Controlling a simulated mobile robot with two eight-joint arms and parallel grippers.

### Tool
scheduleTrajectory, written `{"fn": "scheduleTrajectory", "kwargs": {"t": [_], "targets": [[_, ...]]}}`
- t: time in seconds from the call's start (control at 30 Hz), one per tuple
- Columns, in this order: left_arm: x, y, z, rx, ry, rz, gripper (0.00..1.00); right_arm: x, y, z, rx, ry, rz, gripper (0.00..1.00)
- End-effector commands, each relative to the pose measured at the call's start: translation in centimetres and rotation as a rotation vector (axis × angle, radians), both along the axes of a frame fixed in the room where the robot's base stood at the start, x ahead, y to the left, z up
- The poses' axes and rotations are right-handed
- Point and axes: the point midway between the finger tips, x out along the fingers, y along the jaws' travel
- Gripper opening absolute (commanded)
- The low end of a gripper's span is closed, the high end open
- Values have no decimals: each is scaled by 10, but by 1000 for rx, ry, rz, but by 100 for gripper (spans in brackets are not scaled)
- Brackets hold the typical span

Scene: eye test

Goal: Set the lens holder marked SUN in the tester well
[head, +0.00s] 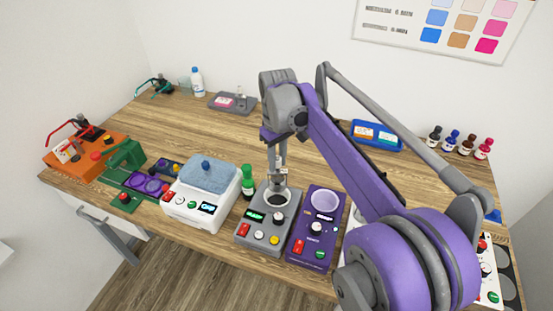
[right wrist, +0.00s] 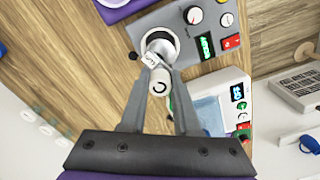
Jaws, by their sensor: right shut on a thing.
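The grey tester (head: 254,238) stands near the front edge of the table, with a round ringed well (head: 277,198) at its back. The well also shows in the right wrist view (right wrist: 163,42). My right gripper (head: 278,178) points down over this well and is shut on a small pale lens holder (right wrist: 158,84). The holder's white tag (right wrist: 150,60) seems to read SUN. The holder's lower end overlaps the well in both views; I cannot tell whether it touches. My left gripper is not in view.
A purple device (head: 307,253) with its own round well stands close on the right. A green-capped dark bottle (head: 248,184) and a white device with a blue top (head: 190,209) stand on the left. A blue tray (head: 377,147) lies behind.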

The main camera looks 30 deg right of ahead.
Motion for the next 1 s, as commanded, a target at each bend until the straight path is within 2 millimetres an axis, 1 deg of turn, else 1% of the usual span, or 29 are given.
{"fn": "scheduleTrajectory", "kwargs": {"t": [0.03, 0.17, 0.8, 1.0], "targets": [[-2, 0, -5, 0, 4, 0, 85, -1, 0, -6, 1, 2, 0, 0], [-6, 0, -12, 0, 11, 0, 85, -1, 0, -16, 0, 3, 0, 0], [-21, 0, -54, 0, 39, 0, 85, -1, 0, -79, 1, 2, 0, 0], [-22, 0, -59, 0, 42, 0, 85, 0, 0, -88, 0, 0, 0, 0]]}}
